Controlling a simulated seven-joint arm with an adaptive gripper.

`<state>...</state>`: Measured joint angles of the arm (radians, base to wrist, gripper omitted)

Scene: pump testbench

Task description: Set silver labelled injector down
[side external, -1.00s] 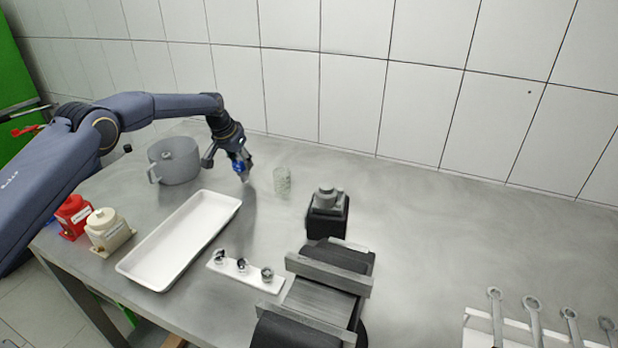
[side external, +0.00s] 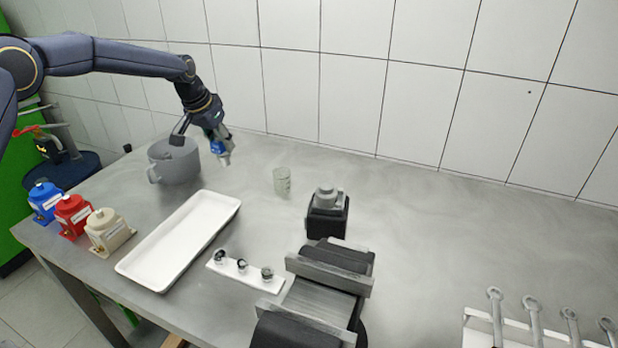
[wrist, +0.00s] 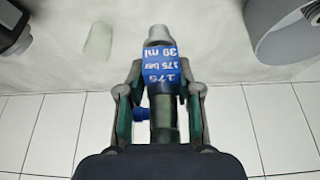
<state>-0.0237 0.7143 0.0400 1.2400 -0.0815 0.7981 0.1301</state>
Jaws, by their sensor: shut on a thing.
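The injector (wrist: 160,80) is in the wrist view, with a silver tip, a blue label with white text and a darker body with a blue side fitting. My gripper (wrist: 160,95) is shut on it, one finger on each side. In the side external view my gripper (side external: 208,135) holds the injector (side external: 222,150) tilted, silver tip down and to the right. It is in the air above the table, just right of the grey pot, touching nothing below.
A grey pot (side external: 175,163) stands left of the gripper, a glass (side external: 282,181) to its right. A white tray (side external: 150,262), small rack (side external: 245,276), vise (side external: 325,285), black device (side external: 327,215) and coloured bottles (side external: 73,214) stand nearer. The table's back right is clear.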

